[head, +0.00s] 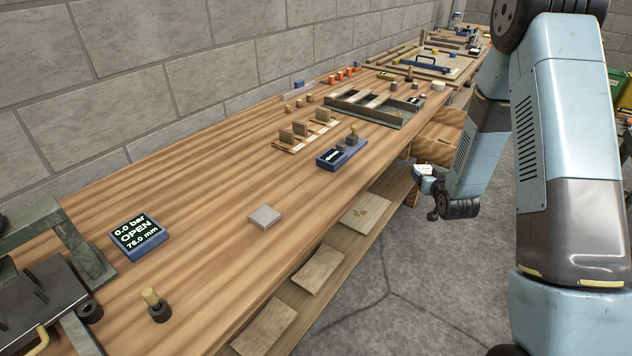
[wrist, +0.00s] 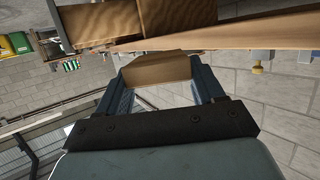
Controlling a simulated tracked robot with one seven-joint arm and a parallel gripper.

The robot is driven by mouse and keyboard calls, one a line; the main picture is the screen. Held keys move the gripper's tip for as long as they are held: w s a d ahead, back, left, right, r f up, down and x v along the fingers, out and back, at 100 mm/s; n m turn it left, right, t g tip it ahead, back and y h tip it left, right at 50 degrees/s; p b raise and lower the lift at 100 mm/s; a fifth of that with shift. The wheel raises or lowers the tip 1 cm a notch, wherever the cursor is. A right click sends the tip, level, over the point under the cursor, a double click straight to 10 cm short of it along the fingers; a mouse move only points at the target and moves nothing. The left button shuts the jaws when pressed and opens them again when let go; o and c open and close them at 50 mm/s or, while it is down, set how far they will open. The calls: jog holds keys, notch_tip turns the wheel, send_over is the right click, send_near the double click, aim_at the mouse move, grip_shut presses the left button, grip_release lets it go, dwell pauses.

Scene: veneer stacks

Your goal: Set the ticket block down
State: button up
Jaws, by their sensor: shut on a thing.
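My gripper (head: 424,180) hangs beside the front edge of the bench, over the floor side, right of the middle in the head view. In the wrist view my gripper (wrist: 160,72) is shut on a tan wooden block (wrist: 157,70), which sits between the two dark fingers. It appears to be the ticket block. In the head view the held block is too small and too covered to make out clearly. The bench (head: 190,195) is a long wooden top with a wide bare stretch.
A small grey block (head: 264,217) lies alone on the bench. A blue display (head: 136,236) reads OPEN. A slotted rack (head: 305,137) holds upright pieces, with another blue device (head: 341,154) near it. Veneer sheets (head: 317,270) lie on the shelf below.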

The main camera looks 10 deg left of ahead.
jog(key=s+a+r+n+g+y, duration=0.2)
jog(key=a+r+n+g+y, duration=0.2)
jog(key=a+r, duration=0.3)
jog(key=s+a+r+n+g+y, duration=0.2)
jog(key=a+r+n+g+y, duration=0.2)
jog(key=a, duration=1.2)
notch_tip(320, 180, up, 4)
jog(key=n+y, duration=0.2)
jog(key=n, duration=0.1)
jog(key=shift+s+a+g, duration=0.3)
jog(key=shift+g, duration=0.1)
jog(key=shift+f, duration=0.15)
send_over(314, 191)
jog(key=f, duration=0.8)
jog(key=shift+w+d+f, duration=0.2)
jog(key=shift+w+d, duration=0.2)
jog(key=shift+s+a+f, duration=0.25)
jog(key=shift+s+f, duration=0.05)
jog(key=shift+f, duration=0.25)
jog(key=shift+s+a+f, duration=0.1)
jog(key=shift+f, duration=0.65)
jog(key=shift+s+a+f, duration=0.1)
jog(key=shift+f, duration=0.65)
jog(key=shift+f, duration=0.25)
